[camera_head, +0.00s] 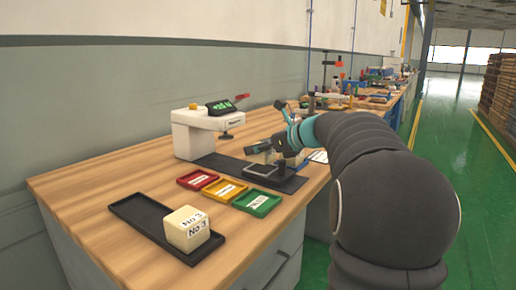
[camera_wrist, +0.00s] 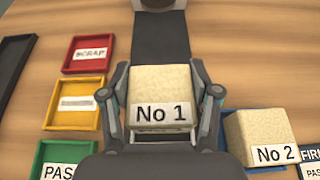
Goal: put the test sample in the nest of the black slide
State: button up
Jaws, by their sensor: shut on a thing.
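My gripper (camera_wrist: 163,98) is shut on the cream foam block labelled No 1 (camera_wrist: 160,85), one finger on each side. The black slide (camera_wrist: 160,38) runs out behind the block in the wrist view, from the white tester at the top. In the head view the slide (camera_head: 290,184) lies on the bench in front of the tester, and my gripper (camera_head: 270,147) is over it or just behind. The block (camera_head: 257,157) is partly hidden there by the gripper.
The white tester (camera_head: 190,135) stands behind the slide. Red (camera_head: 198,180), yellow (camera_head: 222,190) and green (camera_head: 257,203) trays lie left of it. Block No 3 (camera_head: 187,225) sits in a long black tray (camera_head: 137,212).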

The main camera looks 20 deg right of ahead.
jog(key=shift+f, duration=0.3)
jog(key=shift+f, duration=0.25)
jog(key=o, duration=1.1)
jog(key=shift+r, duration=0.1)
jog(key=shift+r, duration=0.35)
jog(key=shift+s+d+r, duration=0.15)
jog(key=shift+r, duration=0.2)
jog(key=v, duration=1.1)
jog(key=shift+s+d, duration=0.2)
jog(key=shift+s, duration=0.1)
